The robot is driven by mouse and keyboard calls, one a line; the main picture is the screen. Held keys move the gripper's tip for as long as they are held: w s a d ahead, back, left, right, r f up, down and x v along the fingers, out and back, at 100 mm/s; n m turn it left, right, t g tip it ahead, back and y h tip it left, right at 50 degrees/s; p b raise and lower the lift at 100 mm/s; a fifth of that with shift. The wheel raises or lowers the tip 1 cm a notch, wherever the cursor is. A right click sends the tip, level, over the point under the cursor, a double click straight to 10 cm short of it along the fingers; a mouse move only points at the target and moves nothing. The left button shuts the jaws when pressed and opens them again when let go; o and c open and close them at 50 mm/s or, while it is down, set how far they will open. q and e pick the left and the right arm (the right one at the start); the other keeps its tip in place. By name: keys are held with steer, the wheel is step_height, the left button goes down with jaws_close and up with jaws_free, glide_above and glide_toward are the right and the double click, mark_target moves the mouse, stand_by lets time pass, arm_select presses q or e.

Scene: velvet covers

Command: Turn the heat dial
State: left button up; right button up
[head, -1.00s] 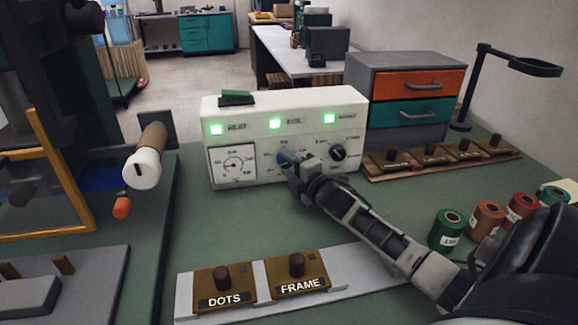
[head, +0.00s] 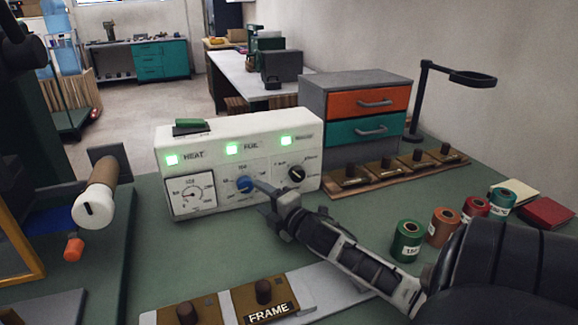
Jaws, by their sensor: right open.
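The white control box (head: 225,143) stands on the green bench with three lit green lamps, labelled HEAT, FOIL and one too small to read. My left gripper is not in view.
A drawer cabinet (head: 356,82) stands behind the box at right, with a wooden rack (head: 440,168) of stamps before it. Several foil rolls (head: 407,240) stand at right. A plate with stamps, one marked FRAME (head: 265,303), lies in front.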

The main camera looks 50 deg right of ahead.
steer(key=s, duration=0.6)
steer(key=s+a, duration=0.1)
steer(key=s, duration=0.3)
steer(key=shift+r, duration=0.15)
steer(key=shift+s, duration=0.1)
